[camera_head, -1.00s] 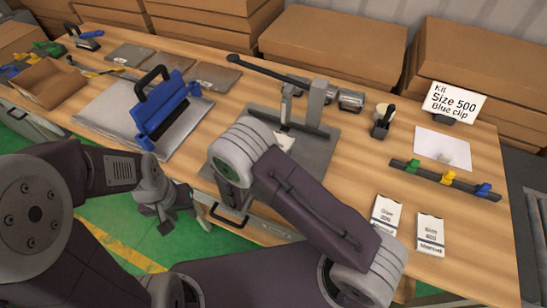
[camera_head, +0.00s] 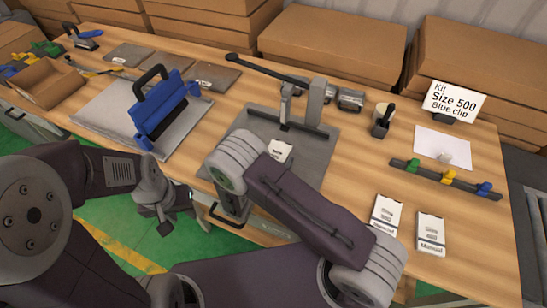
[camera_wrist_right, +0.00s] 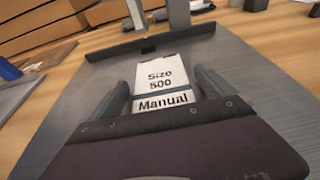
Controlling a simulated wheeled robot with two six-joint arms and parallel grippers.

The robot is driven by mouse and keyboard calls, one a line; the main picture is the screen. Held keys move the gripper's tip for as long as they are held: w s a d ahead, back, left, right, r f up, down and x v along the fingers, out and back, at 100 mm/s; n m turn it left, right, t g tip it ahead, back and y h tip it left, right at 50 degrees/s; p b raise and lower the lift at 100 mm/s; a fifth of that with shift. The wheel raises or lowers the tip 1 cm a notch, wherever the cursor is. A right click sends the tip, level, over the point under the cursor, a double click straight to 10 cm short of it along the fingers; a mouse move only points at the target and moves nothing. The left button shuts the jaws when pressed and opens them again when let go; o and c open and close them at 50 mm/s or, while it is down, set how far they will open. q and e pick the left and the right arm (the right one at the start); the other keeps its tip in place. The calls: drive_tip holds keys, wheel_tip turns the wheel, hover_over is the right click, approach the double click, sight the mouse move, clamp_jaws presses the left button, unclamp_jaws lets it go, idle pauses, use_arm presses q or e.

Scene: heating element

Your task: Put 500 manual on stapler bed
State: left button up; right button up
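The white manual (camera_wrist_right: 160,82), labelled "Size 500 Manual", lies over the grey stapler bed (camera_wrist_right: 265,105). In the head view the manual (camera_head: 279,151) shows near the middle of the bed (camera_head: 322,150), in front of the stapler's upright post (camera_head: 315,100). My right gripper (camera_wrist_right: 163,84) has one finger along each side of the manual. Whether the fingers press on it or stand slightly apart is unclear. Its fingers are hidden behind my right arm in the head view. My left gripper (camera_head: 165,212) hangs off the table's front edge, away from the manual; its opening is unclear.
A sign (camera_head: 455,102) reads "Kit Size 500 Blue clip". Two other manuals (camera_head: 386,214) (camera_head: 430,234) lie at the front right. A clip rail (camera_head: 445,180) holds green, yellow and blue clips.

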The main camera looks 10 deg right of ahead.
drive_tip(key=shift+s+r, duration=0.1)
drive_tip(key=shift+r, duration=0.2)
drive_tip(key=v, duration=1.2)
